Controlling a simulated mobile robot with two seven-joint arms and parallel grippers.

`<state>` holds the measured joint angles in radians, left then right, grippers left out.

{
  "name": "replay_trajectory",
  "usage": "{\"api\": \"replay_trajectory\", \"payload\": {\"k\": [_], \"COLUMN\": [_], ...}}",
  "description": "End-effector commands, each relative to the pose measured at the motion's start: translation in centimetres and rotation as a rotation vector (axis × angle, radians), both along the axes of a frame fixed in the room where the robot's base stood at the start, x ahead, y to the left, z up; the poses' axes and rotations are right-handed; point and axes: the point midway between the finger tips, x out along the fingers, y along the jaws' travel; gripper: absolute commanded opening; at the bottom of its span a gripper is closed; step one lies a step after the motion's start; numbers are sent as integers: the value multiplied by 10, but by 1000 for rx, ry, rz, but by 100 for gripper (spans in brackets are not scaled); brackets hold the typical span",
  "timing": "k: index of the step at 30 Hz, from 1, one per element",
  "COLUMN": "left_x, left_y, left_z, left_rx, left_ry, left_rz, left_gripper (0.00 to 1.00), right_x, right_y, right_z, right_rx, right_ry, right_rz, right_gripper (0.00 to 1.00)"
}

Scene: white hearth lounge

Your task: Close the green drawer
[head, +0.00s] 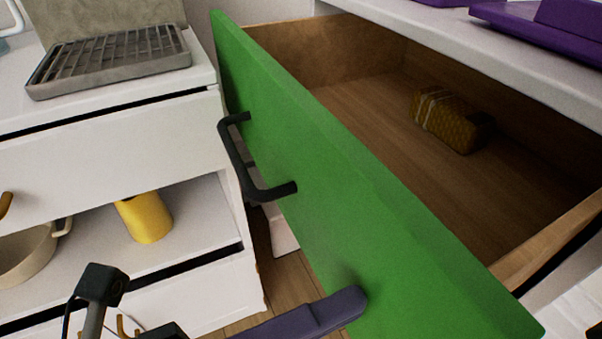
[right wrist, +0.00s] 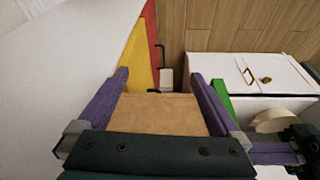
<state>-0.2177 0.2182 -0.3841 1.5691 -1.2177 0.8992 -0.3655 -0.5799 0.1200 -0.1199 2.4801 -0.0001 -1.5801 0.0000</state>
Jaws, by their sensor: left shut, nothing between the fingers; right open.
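The green drawer (head: 300,140) stands pulled open in the head view, with its green front slanting from upper left to lower right. A dark bar handle (head: 240,165) is on the front. A yellow patterned box (head: 447,118) lies on the wooden drawer floor. My left gripper (head: 350,305) is shut and empty. Its purple fingers are at the lower part of the green front, seemingly against it; exact contact is unclear. My right gripper (right wrist: 160,82) is open in the right wrist view, with a wooden surface (right wrist: 160,115) between its purple fingers and a green edge (right wrist: 221,95) by one finger.
A white countertop (head: 480,45) with purple items (head: 545,22) lies above the drawer. At left, a white cabinet (head: 110,150) carries a grey rack (head: 110,60). A yellow cup (head: 146,217) and a cream pot (head: 28,252) sit on its open shelf.

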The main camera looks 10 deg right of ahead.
Motion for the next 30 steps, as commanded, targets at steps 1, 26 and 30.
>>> {"api": "replay_trajectory", "payload": {"k": [1,26,30], "left_x": [1,22,31], "left_y": [-2,-66,-95], "left_z": [0,0,-1], "left_rx": [-1,-3,-3], "left_ry": [0,-4,-3], "left_rz": [0,-2,-3], "left_gripper": [0,0,0], "right_x": [0,0,0], "right_y": [0,0,0], "right_z": [0,-7,-13], "right_rx": [0,0,0], "right_ry": [0,0,0], "right_rz": [0,0,0], "right_gripper": [100,100,100]}}
